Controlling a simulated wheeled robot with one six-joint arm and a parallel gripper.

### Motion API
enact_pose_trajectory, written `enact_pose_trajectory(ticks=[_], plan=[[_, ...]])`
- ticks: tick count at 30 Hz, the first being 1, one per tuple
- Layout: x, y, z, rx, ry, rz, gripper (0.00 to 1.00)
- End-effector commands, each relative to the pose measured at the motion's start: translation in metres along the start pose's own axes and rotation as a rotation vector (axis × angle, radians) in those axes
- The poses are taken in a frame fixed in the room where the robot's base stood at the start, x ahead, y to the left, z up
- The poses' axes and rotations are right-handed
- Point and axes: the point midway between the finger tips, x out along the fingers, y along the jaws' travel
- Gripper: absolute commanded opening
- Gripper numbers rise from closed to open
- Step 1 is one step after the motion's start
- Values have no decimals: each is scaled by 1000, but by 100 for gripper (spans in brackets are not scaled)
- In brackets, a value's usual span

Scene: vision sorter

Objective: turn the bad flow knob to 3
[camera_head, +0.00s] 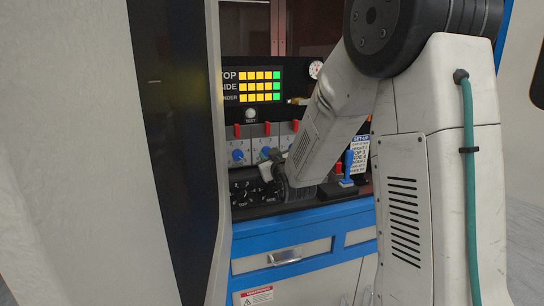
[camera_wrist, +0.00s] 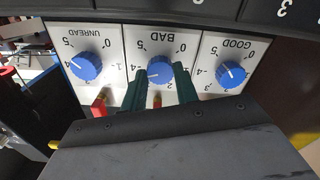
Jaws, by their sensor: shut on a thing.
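The BAD flow knob (camera_wrist: 160,70) is a round blue dial in the middle of three white panels in the wrist view, whose lettering appears upside down. My gripper (camera_wrist: 160,86) is shut on it, one dark green finger on each side. A white pointer mark shows on the knob's left part, but the exact number is hard to read because the fingers cover part of the scale. In the head view my gripper (camera_head: 270,167) is at the panel, partly hidden by my forearm.
The UNREAD knob (camera_wrist: 86,66) and GOOD knob (camera_wrist: 231,75) flank the BAD knob closely. Red levers (camera_head: 237,131) stand above the knobs. A display (camera_head: 259,86) with yellow and green lights, a set-up card (camera_head: 359,157) and a blue-edged counter (camera_head: 300,223) surround the panel.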

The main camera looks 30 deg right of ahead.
Motion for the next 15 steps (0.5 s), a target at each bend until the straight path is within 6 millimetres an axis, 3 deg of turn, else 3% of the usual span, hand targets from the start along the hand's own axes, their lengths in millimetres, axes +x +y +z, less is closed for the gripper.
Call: enact_pose_trajectory(ticks=[15], plan=[[0,0,0,-459,-1,2,7]])
